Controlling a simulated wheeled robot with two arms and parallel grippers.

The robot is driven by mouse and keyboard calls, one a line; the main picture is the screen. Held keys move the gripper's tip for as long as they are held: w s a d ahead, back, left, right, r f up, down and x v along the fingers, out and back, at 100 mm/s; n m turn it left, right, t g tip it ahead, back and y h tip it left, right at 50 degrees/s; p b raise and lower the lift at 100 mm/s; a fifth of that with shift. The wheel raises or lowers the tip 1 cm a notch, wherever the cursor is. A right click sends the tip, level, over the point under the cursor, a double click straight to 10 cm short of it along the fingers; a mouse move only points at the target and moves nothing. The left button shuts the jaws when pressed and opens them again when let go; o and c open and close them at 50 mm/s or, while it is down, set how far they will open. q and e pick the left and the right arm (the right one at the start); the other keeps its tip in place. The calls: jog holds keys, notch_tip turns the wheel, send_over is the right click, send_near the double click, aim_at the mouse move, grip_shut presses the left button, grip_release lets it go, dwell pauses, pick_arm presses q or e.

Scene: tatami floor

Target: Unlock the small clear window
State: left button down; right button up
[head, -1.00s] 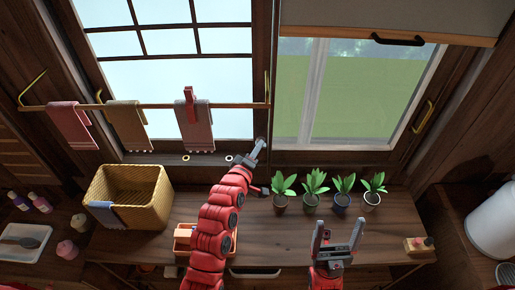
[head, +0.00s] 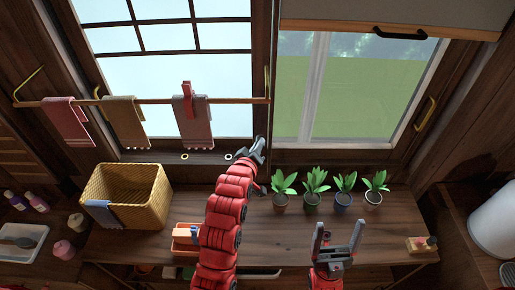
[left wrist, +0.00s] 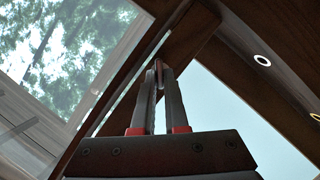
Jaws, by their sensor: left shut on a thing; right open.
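The clear window (head: 375,105) is on the right, with green ground behind it; it also shows at the upper left of the left wrist view (left wrist: 70,50). My left gripper (head: 259,143) is at the dark post between the clear window and the frosted window (head: 165,70). In the left wrist view its fingers (left wrist: 158,68) come together on a small part at the dark frame. This appears to be the window lock, mostly hidden by the fingertips. My right gripper (head: 338,232) is open and empty above the counter's front.
Several potted plants (head: 312,202) stand on the counter (head: 270,235), just right of my left arm. A wicker basket (head: 130,190) stands at left. A towel rail (head: 230,101) crosses above my left gripper. A partly lowered shade (head: 440,18) hangs over the clear window.

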pick_arm(q)
jog(key=m+y+b, duration=0.1)
jog(key=m+b, duration=0.1)
jog(key=m+y+b, duration=0.1)
jog(key=m+b, duration=0.1)
jog(key=d+m+y+b, duration=0.1)
jog(key=y+b, duration=0.1)
jog(key=b, duration=0.1)
jog(key=shift+r+m+g, duration=0.1)
jog(key=shift+m+g, duration=0.3)
dwell(0.5)
jog(key=c, duration=0.9)
grip_release()
jog(key=shift+a, duration=0.1)
jog(key=shift+c, duration=0.2)
jog(key=shift+r, duration=0.1)
